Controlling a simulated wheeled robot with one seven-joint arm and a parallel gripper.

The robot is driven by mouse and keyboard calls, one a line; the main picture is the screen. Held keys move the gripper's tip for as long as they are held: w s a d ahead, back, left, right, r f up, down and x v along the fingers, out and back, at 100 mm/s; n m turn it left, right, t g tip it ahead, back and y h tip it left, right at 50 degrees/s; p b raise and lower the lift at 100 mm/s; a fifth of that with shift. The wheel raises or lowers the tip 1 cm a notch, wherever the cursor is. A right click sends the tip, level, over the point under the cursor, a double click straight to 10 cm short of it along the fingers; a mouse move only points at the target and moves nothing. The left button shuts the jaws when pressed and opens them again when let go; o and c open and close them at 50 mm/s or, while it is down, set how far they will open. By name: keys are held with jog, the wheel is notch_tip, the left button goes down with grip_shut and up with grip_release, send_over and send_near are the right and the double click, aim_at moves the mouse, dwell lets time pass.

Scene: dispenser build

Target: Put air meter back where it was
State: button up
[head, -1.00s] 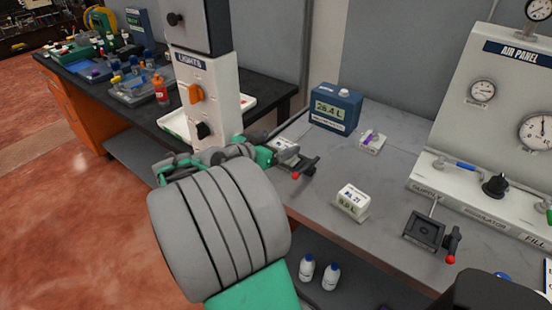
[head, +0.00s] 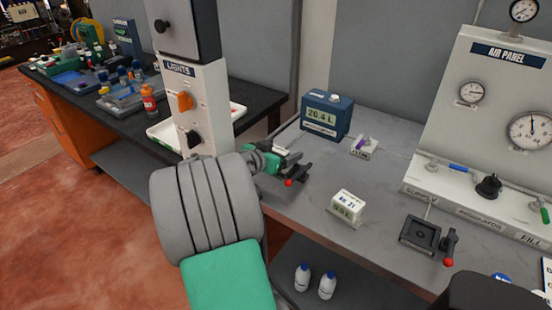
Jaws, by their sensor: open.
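A blue box with a pale litre display (head: 327,115), which looks like the air meter, stands upright at the back of the grey bench. Its reading looks like 20.4 L. My gripper (head: 272,160) is over the left part of the bench, in front of and to the left of the blue box and apart from it. My grey and green arm hides most of the gripper. Its jaws are open, and I see nothing held. A black fixture with a red knob (head: 292,174) is right beside the gripper; I cannot tell whether they touch.
A small white labelled block (head: 346,208) and a black clamp-like fixture (head: 424,235) sit on the bench (head: 385,180). The air panel (head: 495,110) stands at the right. The lights column (head: 195,100) rises at the left. Two white bottles (head: 314,281) stand below.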

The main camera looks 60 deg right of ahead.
grip_shut()
dwell(0.8)
